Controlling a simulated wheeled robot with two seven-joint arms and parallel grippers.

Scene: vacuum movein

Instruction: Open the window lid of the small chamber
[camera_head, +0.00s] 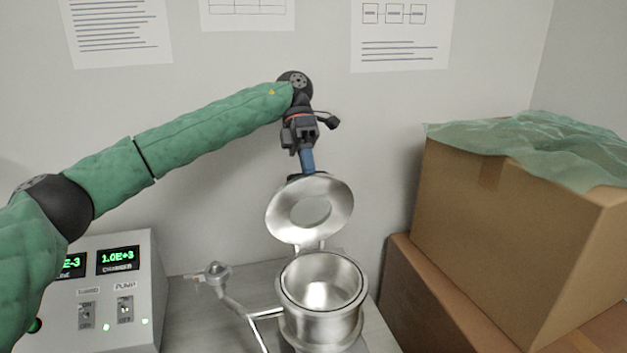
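The small chamber (321,311) is a shiny metal cylinder on the grey bench, and its open top shows the inside. Its round window lid (335,207), a metal ring with a round window in the middle, stands up and tilted on the chamber's back side, clear of the rim. My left gripper (305,174) points down at the lid's upper edge from behind. Its tips are partly hidden by the lid, so I cannot tell whether it grips the lid or only touches it. My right gripper is not in view.
A control box (135,290) with green displays and switches stands at left. A metal pipe with a valve (217,272) runs to the chamber. Stacked cardboard boxes (510,235), topped with green plastic film (540,145), stand close on the right. A wall with papers is behind.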

